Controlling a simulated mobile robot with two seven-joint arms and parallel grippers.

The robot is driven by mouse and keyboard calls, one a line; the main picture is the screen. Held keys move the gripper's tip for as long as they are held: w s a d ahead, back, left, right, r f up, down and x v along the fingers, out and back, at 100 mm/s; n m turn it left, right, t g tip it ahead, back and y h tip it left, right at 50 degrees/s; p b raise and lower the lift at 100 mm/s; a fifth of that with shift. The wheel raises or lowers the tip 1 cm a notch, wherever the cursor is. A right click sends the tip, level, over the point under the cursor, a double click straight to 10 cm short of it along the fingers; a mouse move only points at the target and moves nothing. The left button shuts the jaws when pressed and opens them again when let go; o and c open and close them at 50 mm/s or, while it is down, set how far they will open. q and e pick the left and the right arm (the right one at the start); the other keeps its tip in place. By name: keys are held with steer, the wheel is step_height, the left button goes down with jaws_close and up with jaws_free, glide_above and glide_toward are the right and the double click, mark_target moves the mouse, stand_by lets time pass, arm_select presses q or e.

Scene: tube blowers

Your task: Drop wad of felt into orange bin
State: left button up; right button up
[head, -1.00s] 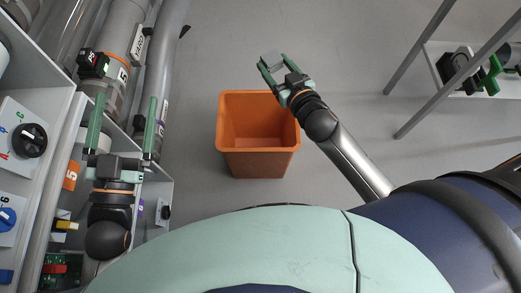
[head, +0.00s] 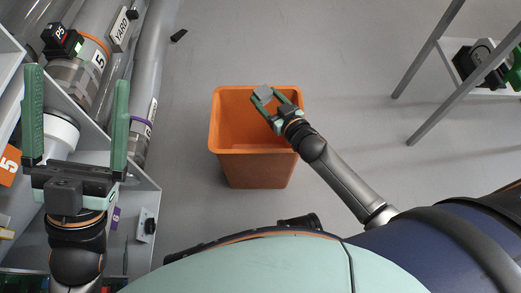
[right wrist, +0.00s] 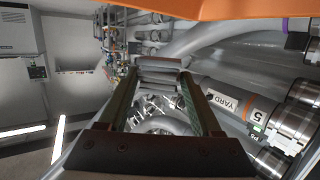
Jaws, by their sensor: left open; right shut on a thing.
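The orange bin (head: 253,168) stands on the floor at the middle of the head view, its open top facing up. My right gripper (head: 266,97) is shut on the grey wad of felt (head: 262,93). In the head view both appear over the far part of the bin's opening; their height above it is hard to tell. In the right wrist view the felt (right wrist: 160,72) sits between the fingertips, and the orange bin's edge (right wrist: 190,8) crosses the top. My left gripper (head: 78,75) is open and empty at the left, over the pipes and panel.
A grey pipe marked YARD (head: 121,30) and a black fitting marked P5 (head: 60,38) lie at the left. A small black piece (head: 179,35) is on the floor. A metal-legged rack (head: 425,70) stands at the right. The floor around the bin is mostly clear.

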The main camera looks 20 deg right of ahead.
step_height(320, 180, down, 3)
steer(key=b, duration=0.2)
steer(key=shift+f+b, duration=0.15)
steer(key=shift+b, duration=0.2)
arm_select(q)
steer(key=f, duration=0.4)
steer(key=shift+w+d, duration=0.15)
steer(key=shift+d, duration=0.1)
arm_select(e)
steer(key=o, duration=1.5)
steer(key=p+v, duration=0.4)
steer(key=v, duration=0.8)
steer(key=shift+s+d+p, duration=0.1)
steer(key=shift+s+p, duration=0.15)
steer(key=shift+p, duration=0.15)
arm_select(q)
steer(key=r, duration=0.5)
steer(key=shift+a, duration=0.3)
